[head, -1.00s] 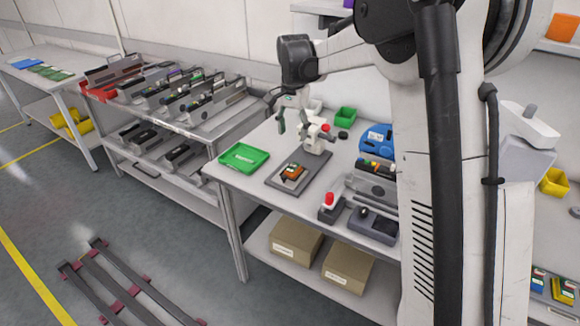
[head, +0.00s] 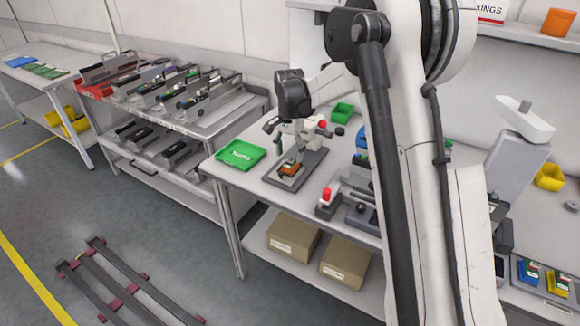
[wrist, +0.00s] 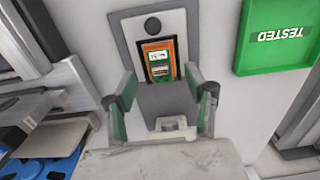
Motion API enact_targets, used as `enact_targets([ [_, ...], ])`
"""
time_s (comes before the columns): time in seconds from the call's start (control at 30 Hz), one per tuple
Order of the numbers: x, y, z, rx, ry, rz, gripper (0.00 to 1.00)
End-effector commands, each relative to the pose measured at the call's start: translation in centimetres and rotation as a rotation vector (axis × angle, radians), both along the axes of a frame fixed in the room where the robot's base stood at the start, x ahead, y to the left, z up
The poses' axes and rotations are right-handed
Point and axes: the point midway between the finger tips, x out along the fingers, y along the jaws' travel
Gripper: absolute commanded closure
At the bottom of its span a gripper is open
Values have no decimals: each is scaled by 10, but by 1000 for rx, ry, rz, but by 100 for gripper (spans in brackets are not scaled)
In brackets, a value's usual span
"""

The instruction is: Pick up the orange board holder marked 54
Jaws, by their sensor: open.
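The orange board holder (head: 290,169) sits on a dark grey plate (head: 313,162) on the worktable. In the wrist view the holder (wrist: 147,47) carries a green board with a white label, too small to read for sure. My gripper (head: 287,146) is open and empty above the plate. In the wrist view its two green-padded fingers (wrist: 160,82) stand apart, with the holder ahead between and beyond the tips, not touched.
A green tray marked TESTED (head: 240,154) lies left of the plate. A red-buttoned box (head: 327,206) stands to its right front. A white device with a red knob stands behind the plate. A blue item (wrist: 38,168) shows at lower left in the wrist view.

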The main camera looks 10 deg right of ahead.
Motion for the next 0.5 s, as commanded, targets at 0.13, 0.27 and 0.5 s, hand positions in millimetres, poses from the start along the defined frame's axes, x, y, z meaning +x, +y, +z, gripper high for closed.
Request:
enact_targets([
  [0.13, 3, -4, -21, 0, 0, 0, 51],
  [0.27, 3, -3, -37, 0, 0, 0, 51],
  [0.5, 3, -3, -41, 0, 0, 0, 51],
])
